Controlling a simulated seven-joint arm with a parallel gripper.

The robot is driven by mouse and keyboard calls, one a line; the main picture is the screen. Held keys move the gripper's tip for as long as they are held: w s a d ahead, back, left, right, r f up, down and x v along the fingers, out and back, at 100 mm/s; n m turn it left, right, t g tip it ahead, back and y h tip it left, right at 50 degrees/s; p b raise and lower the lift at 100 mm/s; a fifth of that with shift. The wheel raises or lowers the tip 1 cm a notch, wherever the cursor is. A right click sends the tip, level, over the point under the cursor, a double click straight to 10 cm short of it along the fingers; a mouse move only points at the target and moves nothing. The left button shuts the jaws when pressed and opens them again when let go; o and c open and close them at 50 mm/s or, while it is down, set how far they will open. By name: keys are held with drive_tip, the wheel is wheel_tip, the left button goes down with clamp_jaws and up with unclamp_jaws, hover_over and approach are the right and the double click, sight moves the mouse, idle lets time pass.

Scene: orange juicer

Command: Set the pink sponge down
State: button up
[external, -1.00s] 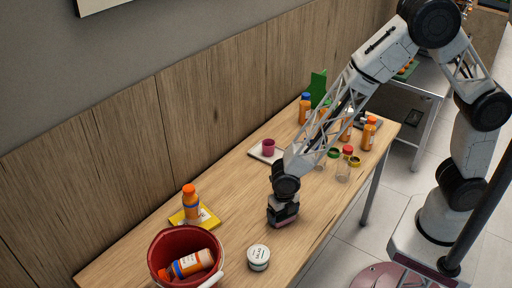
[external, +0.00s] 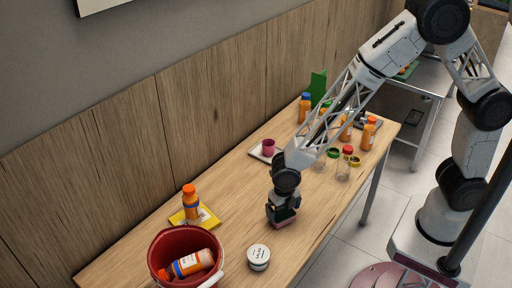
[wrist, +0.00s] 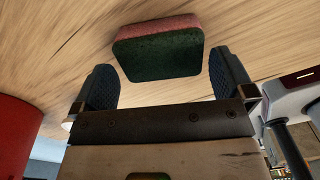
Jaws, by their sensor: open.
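The pink sponge (wrist: 158,50) has a dark green scrubbing side and rests on the wooden table in the wrist view. It also shows in the external view (external: 284,222), just under my gripper (external: 281,211), which partly hides it. In the wrist view my gripper (wrist: 165,84) is open, with one dark finger to each side and the sponge between and just beyond the fingertips. There is a gap between the sponge and each finger.
A red bucket (external: 160,252) holding an orange bottle stands at the table's near left. A white round jar (external: 258,257) is close to the front edge. An orange bottle (external: 191,204) stands on a yellow item. Several bottles and jars stand at the far right. Table around the sponge is clear.

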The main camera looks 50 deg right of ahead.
sight(284, 212)
wheel_tip(284, 212, up, 10)
drive_tip(key=shift+f, duration=0.25)
idle(0.9)
drive_tip(key=s+d+r+m+t, duration=0.1)
drive_tip(key=s+d+r+m, duration=0.1)
drive_tip(key=d+r+m, duration=0.75)
drive_tip(key=s+d+r+m, duration=0.3)
drive_tip(key=d+r+m, duration=0.3)
drive_tip(key=d, duration=0.6)
drive_tip(key=s+d+r+m, duration=0.4)
drive_tip(key=s+d+m, duration=0.4)
drive_tip(key=s+d+r+m+t, duration=0.1)
drive_tip(key=s+d+r+m, duration=0.2)
drive_tip(key=s+d+m, duration=0.5)
drive_tip(key=shift+s+r+t, duration=0.25)
drive_tip(key=shift+r+t, duration=0.05)
drive_tip(key=shift+r, duration=0.1)
